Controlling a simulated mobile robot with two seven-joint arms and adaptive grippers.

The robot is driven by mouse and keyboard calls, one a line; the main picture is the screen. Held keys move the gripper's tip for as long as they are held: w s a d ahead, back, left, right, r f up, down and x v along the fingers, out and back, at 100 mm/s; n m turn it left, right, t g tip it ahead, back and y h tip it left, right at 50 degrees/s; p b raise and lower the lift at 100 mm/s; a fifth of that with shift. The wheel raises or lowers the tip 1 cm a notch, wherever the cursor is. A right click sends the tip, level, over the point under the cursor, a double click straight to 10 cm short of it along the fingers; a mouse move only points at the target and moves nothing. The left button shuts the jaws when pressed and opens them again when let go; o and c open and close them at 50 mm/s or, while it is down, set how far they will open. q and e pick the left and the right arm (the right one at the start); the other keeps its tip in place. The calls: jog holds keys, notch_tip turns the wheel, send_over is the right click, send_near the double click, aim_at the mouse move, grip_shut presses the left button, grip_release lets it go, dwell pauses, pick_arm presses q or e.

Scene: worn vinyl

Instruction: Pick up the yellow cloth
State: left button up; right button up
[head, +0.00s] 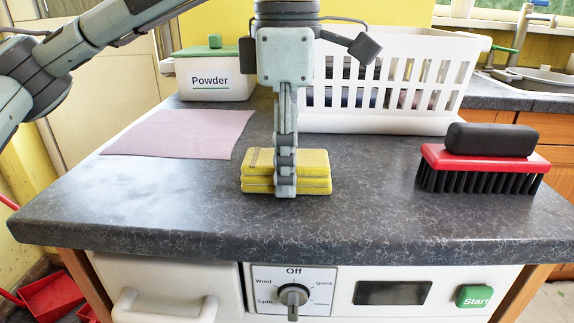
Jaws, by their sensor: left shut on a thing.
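The yellow cloth (316,171) is a folded, layered block on the dark worktop, near the middle of the head view. My left gripper (285,188) comes down on it from above, with its fingers in front of and over the cloth's middle. The gripper is shut on the cloth. The fingers hide the cloth's centre. The cloth appears at worktop level; I cannot tell whether it is slightly raised. My right gripper is not in view.
A pink sheet (178,133) lies flat at left. Behind stand a white Powder box (212,92) with green lid and a white slotted basket (400,122). A red brush (480,160) with black bristles sits at right. The worktop's front (150,220) is clear.

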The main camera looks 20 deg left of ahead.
pick_arm(q)
jog(key=shift+r, duration=0.1)
notch_tip(320, 180, up, 4)
jog(key=shift+f, duration=0.1)
jog(key=s+a+r+p, duration=0.2)
jog(key=s+a+r, duration=0.5)
jog(key=s, duration=0.1)
jog(key=shift+s+a+p, duration=0.35)
jog(key=shift+s, duration=0.05)
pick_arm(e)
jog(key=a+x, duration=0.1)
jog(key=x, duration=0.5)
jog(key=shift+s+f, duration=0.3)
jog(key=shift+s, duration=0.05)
pick_arm(q)
jog(key=o, duration=0.4)
jog(key=shift+c, duration=0.2)
jog(key=c, duration=0.3)
jog(key=shift+c, duration=0.2)
